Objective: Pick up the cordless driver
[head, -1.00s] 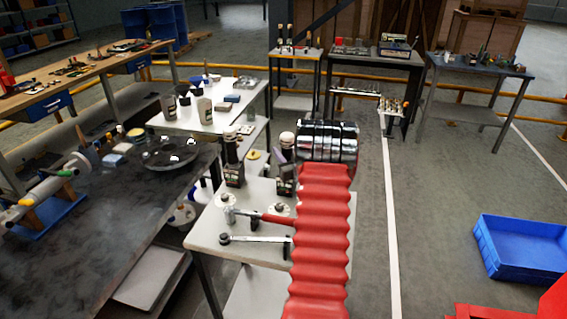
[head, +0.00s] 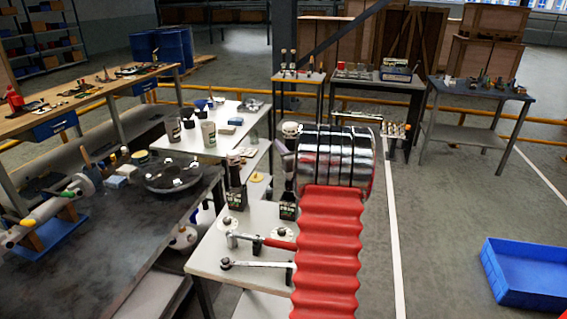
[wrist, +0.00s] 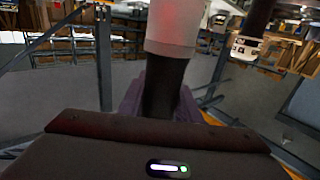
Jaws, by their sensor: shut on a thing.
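The cordless driver shows in the wrist view as a dark grip (wrist: 164,85) below a pale, thick body at the top of the picture. My gripper (wrist: 160,108) is shut on the dark grip, one greyish-purple finger on each side. In the head view the driver's pale top (head: 291,130) shows just left of my arm's chrome section, which hides my gripper and most of the driver. A black base (head: 286,205) stands on the small table below it, with a gap between them.
A similar dark tool (head: 236,185) stands to the left on the small light table (head: 215,262). A ratchet wrench (head: 255,265) and a red-handled tool (head: 275,243) lie in front. A blue crate (head: 525,272) is on the floor at right, with open floor between.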

